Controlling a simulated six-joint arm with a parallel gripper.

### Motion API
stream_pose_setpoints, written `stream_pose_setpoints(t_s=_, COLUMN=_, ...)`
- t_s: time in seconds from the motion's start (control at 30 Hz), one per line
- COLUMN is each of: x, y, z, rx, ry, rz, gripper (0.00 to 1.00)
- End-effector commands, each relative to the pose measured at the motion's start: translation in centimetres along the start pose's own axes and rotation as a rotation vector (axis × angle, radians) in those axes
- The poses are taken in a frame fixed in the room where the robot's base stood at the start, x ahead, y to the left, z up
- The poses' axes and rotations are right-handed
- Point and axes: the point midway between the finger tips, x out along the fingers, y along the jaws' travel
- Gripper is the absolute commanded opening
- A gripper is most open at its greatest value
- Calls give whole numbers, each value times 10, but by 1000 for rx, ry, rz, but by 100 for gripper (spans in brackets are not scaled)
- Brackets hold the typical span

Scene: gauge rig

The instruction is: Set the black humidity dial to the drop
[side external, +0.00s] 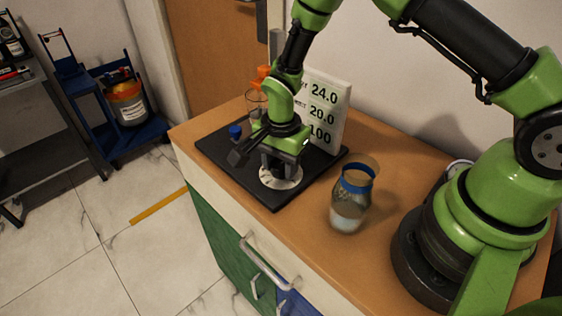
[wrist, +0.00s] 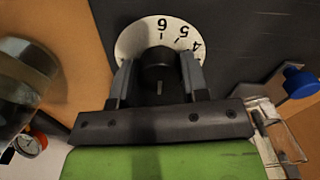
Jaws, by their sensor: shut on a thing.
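The black dial knob (wrist: 158,64) stands on a round white scale plate (wrist: 132,39) in the wrist view. The figures 6, 5 and 4 show along the plate's far edge; no drop mark is visible, and the near part of the plate is hidden. My gripper (wrist: 158,82) is shut on the knob, one finger on each side. A short light line shows on the knob, towards my gripper. In the side external view the white plate (side external: 284,184) lies on the black board (side external: 222,152), and my gripper (side external: 281,164) covers the knob from above.
A white display panel (side external: 334,88) reading 24.0, 20.0 and 100 stands behind the gripper. A blue knob (side external: 235,131) and a glass vessel (side external: 254,100) are on the board's far side. A blue-banded jar (side external: 350,207) stands close on the right. The cabinet edge is in front.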

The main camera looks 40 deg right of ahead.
Motion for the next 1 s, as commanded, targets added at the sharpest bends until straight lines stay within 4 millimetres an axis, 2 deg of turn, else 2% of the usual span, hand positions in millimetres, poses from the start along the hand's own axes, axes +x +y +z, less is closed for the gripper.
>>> stream_pose_setpoints(t_s=0.37, x=0, y=0, z=0, rx=-137, ry=1, rz=0, gripper=18)
stream_pose_setpoints(t_s=1.0, x=-1, y=0, z=0, rx=-722, ry=1, rz=0, gripper=18)
